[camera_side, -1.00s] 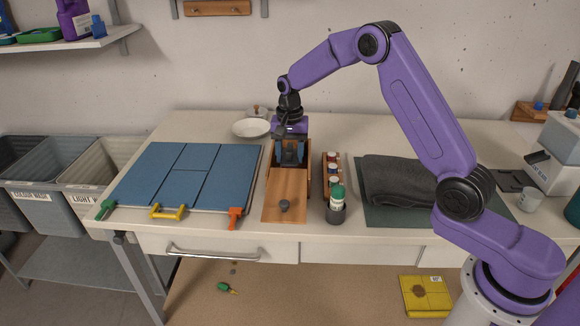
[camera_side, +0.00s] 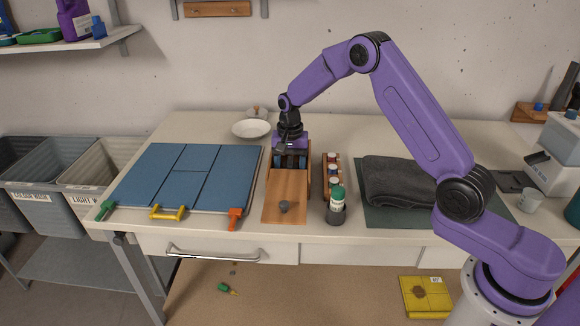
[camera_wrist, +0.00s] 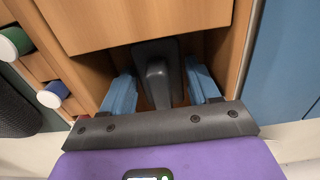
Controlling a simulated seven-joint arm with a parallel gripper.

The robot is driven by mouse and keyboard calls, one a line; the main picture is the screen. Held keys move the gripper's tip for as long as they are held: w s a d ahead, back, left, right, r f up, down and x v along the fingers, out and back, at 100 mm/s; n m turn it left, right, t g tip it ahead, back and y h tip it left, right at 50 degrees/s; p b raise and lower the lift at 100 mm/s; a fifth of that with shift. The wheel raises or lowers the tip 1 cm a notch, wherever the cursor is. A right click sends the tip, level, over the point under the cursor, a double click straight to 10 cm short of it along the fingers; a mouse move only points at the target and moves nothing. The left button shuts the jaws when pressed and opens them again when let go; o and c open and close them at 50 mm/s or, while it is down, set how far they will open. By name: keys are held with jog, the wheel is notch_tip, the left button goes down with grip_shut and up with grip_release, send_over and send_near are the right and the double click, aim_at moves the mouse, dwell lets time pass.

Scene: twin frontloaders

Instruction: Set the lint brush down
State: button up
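The lint brush (camera_wrist: 158,75) shows in the wrist view as a dark grey handle-like shape inside the open end of a wooden box (camera_wrist: 202,45). My gripper (camera_wrist: 162,92) has its two blue fingers on either side of it, with a visible gap at each side. In the side view my gripper (camera_side: 290,161) points down into the far end of the wooden box (camera_side: 286,192), whose lid with a dark knob (camera_side: 284,206) covers the near part. The brush is hidden from the side view by the gripper and box.
A blue panel board (camera_side: 190,175) with coloured clamps lies left of the box. A folded grey towel (camera_side: 395,182) lies further right. A white bowl (camera_side: 251,128) sits behind.

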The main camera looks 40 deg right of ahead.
aim_at(290, 161)
notch_tip(290, 161, up, 12)
jog(key=s+a+r+n, duration=0.3)
jog(key=s+a+n, duration=0.3)
jog(key=s+a, duration=0.2)
jog(key=s+d+n, duration=0.1)
jog(key=s+n, duration=0.6)
jog(key=s, duration=0.9)
jog(key=s+d+f+n, duration=0.1)
jog(key=s+n, duration=0.7)
jog(key=s, duration=0.9)
jog(key=shift+s+d+f+n, duration=0.25)
jog(key=shift+d+n, duration=0.05)
jog(key=shift+d, duration=0.5)
